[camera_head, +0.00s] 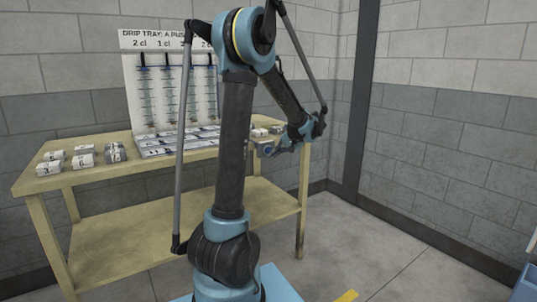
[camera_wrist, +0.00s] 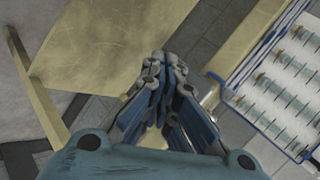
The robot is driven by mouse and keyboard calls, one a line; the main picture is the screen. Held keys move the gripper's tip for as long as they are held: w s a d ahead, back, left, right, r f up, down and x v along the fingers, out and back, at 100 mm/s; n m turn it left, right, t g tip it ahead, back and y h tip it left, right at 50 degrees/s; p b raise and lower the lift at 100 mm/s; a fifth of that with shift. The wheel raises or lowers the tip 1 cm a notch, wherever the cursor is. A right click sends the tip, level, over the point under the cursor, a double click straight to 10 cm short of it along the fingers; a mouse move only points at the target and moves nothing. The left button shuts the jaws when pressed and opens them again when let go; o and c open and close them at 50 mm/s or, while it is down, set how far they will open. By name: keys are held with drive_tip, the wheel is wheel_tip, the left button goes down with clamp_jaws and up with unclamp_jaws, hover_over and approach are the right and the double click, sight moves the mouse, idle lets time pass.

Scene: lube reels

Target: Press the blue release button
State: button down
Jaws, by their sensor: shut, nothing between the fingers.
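I cannot make out a blue release button in either view. A white board (camera_head: 133,88) with a printed header and several rows of small fittings stands upright on the back of the wooden table (camera_head: 30,180). My gripper (camera_wrist: 163,58) is shut and empty in the wrist view, its fingertips together. In the head view the end of my arm is small, by the table's right end, and its fingers are not clear. A white panel with a blue edge (camera_wrist: 285,85) and rows of small fittings lies to the right of the fingers in the wrist view.
Small white labelled blocks (camera_head: 84,158) stand on the table's left part. Flat labelled pieces (camera_head: 160,147) lie before the board. A lower shelf (camera_head: 120,245) runs under the tabletop. A blue box (camera_head: 526,285) shows at lower right. The floor (camera_head: 400,260) right of the table is mostly clear.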

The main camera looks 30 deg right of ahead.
drive_tip(key=s, duration=0.5)
drive_tip(key=shift+d, duration=0.2)
idle(0.4)
idle(1.0)
drive_tip(key=s+a+n+g, duration=0.3)
drive_tip(key=a+n+g, duration=0.15)
drive_tip(key=a, duration=2.35)
drive_tip(key=s+a+f+n+g+h, duration=0.1)
drive_tip(key=s+a+f+n+h, duration=0.1)
drive_tip(key=s+a+f, duration=0.3)
drive_tip(key=s+a+f+n+g+h, duration=0.1)
drive_tip(key=s+a+f, duration=0.4)
drive_tip(key=s, duration=0.8)
drive_tip(key=a+n+h, duration=0.1)
drive_tip(key=a+n, duration=0.1)
drive_tip(key=shift+f+n+h, duration=0.25)
drive_tip(key=shift+n+h, duration=0.05)
drive_tip(key=shift+n, duration=0.05)
